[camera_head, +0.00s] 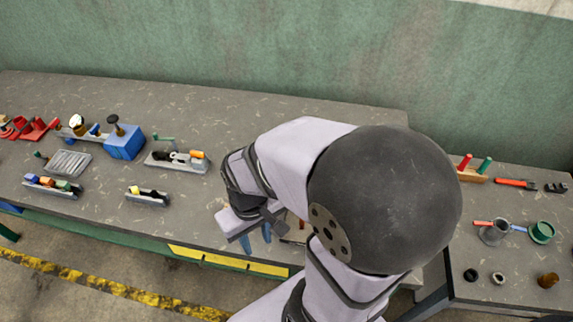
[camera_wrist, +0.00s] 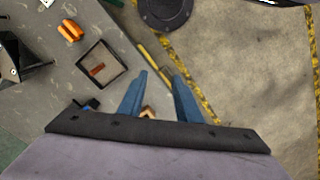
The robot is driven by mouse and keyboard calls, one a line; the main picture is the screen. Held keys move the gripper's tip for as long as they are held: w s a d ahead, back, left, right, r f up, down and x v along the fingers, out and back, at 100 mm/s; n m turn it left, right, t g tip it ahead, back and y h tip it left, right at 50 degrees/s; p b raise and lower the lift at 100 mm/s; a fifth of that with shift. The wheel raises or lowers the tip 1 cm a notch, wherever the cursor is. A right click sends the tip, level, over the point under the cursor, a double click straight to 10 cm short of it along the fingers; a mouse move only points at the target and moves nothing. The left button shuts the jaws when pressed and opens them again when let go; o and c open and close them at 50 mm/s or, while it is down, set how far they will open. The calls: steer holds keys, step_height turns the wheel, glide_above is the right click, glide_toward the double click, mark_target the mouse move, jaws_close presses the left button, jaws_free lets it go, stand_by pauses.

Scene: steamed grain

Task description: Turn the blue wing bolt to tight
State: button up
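My gripper (camera_head: 256,243) is over the front edge of the bench, its two blue fingers apart. In the wrist view, my gripper (camera_wrist: 161,76) is open, with nothing held between the fingertips. I cannot clearly identify the blue wing bolt. A small blue piece (camera_head: 95,129) stands on a grey fixture at the far left, well away from my gripper. Another small blue and black piece (camera_wrist: 92,104) shows just left of the fingers in the wrist view, partly hidden by the gripper body.
A blue box (camera_head: 125,143) with a dark knob stands at the left. A grey holder (camera_head: 176,162) with several small parts lies right of it. A square tray (camera_wrist: 121,72) holding a red piece lies near my gripper.

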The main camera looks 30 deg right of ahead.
steer(key=w+d+f+m+t+b, duration=0.1)
steer(key=w+d+f+b, duration=0.2)
steer(key=w+d, duration=0.35)
steer(key=w+d+f+m+t+h+b, duration=0.1)
steer(key=w+d+f+t+b, duration=0.1)
steer(key=w+d+b, duration=0.35)
steer(key=w+d+f+m+t+b, duration=0.1)
steer(key=w+d+f+b, duration=0.15)
steer(key=w+d, duration=0.6)
steer(key=shift+w+d+f+p, duration=0.2)
steer(key=shift+d+f+p, duration=0.25)
steer(key=shift+f, duration=0.8)
steer(key=shift+w+d+f+p, duration=0.3)
steer(key=shift+f+p, duration=0.2)
steer(key=shift+f, duration=0.7)
steer(key=shift+w+d+f+p, duration=0.15)
steer(key=shift+d+f+p, duration=0.3)
steer(key=shift+f, duration=0.8)
jaws_close()
